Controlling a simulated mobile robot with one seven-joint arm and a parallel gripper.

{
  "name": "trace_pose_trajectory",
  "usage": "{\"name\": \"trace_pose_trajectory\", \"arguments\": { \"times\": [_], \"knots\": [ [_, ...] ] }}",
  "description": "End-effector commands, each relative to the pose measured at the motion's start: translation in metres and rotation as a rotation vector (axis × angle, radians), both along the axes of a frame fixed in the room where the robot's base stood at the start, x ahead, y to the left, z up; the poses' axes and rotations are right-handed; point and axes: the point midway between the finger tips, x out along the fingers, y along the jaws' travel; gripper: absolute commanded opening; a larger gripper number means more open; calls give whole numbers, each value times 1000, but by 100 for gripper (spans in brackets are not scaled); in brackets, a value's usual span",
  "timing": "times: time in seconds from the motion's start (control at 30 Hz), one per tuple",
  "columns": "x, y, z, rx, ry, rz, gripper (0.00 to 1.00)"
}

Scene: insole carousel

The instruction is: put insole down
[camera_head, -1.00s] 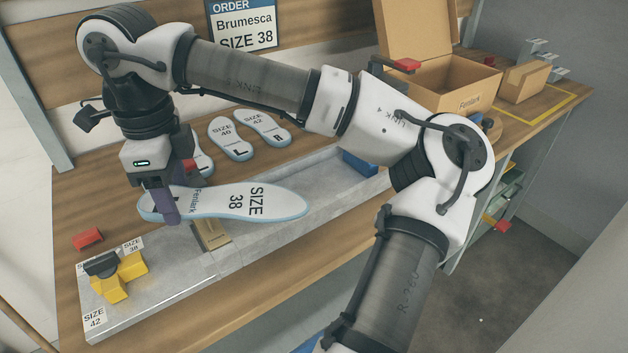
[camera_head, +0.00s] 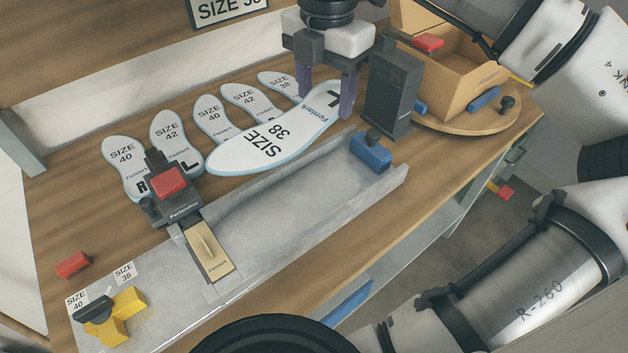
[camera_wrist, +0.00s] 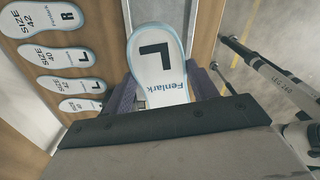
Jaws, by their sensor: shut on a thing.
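The held insole (camera_head: 262,140) is white with a pale blue edge and reads "SIZE 38", "Fenlark" and "L". My gripper (camera_head: 326,92) is shut on its heel end, one purple finger on each side. The toe end points left, and the insole appears to hang above the bench and the metal tray's back edge. In the wrist view the "L" and "Fenlark" end of the insole (camera_wrist: 160,70) shows between the fingers (camera_wrist: 163,97); the rest is hidden by the gripper body.
Several insoles (camera_head: 125,165) lie in a row along the back of the bench. A metal tray (camera_head: 290,205) runs along the front, with a dark red-topped device (camera_head: 168,185) and a blue block (camera_head: 370,152). An open carton (camera_head: 455,80) sits on a round wooden turntable (camera_head: 470,122) at right, beside a dark post (camera_head: 393,95).

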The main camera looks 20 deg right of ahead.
Motion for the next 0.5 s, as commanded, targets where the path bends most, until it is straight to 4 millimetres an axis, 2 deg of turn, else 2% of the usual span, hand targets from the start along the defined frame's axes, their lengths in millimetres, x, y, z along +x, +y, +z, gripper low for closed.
{"name": "trace_pose_trajectory", "arguments": {
  "times": [0.13, 0.23, 0.37, 0.5],
  "knots": [
    [-3, -6, 3, 0, 0, -118, 36],
    [-3, -7, -4, 0, 2, -146, 36],
    [-4, -7, -31, 2, 5, -147, 36],
    [-4, -6, -69, 3, 4, -147, 36]
  ]
}}
